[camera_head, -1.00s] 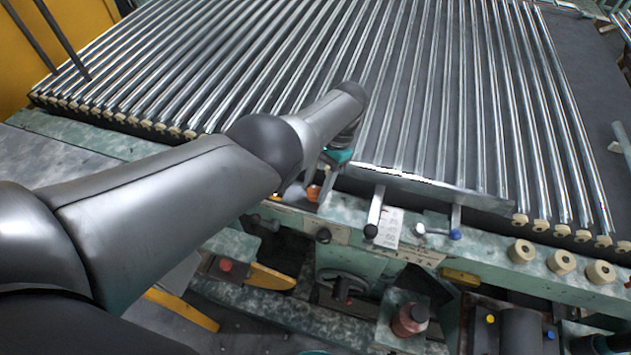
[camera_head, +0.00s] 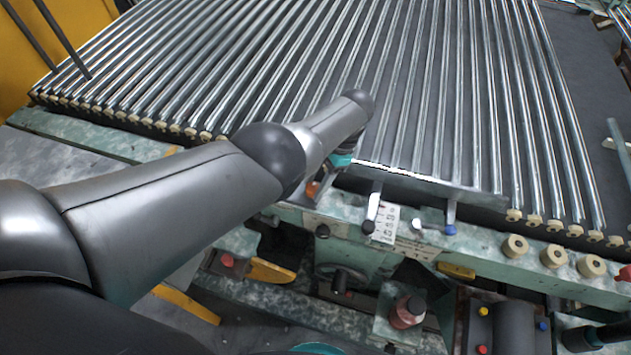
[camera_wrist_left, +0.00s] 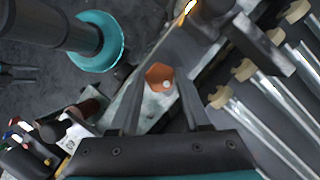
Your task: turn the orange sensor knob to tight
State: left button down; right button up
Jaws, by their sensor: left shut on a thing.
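The orange sensor knob (camera_head: 312,189) sits at the front edge of the machine in the head view, partly covered by my left arm. In the left wrist view the orange knob (camera_wrist_left: 159,77) lies between the two fingertips. My left gripper (camera_wrist_left: 158,84) is shut on it. In the head view, my left gripper (camera_head: 322,182) is mostly hidden behind its own arm. Which way the knob is turned cannot be read. Of my right arm, only a teal ring at the bottom edge of the head view may show; its fingers cannot be made out.
Metal rollers (camera_head: 430,110) fill the bed behind the knob. To its right, a dark-tipped lever (camera_head: 372,214), a white scale label (camera_head: 385,224) and a blue-tipped lever (camera_head: 451,216) stand close. A red button (camera_head: 227,260) and a yellow lever (camera_head: 270,272) are below.

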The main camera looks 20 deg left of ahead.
pick_arm(q)
jog(key=shift+c, duration=1.8)
grip_release()
jog(key=p+v, duration=0.1)
jog(key=v, duration=1.4)
jog(key=shift+d, duration=0.15)
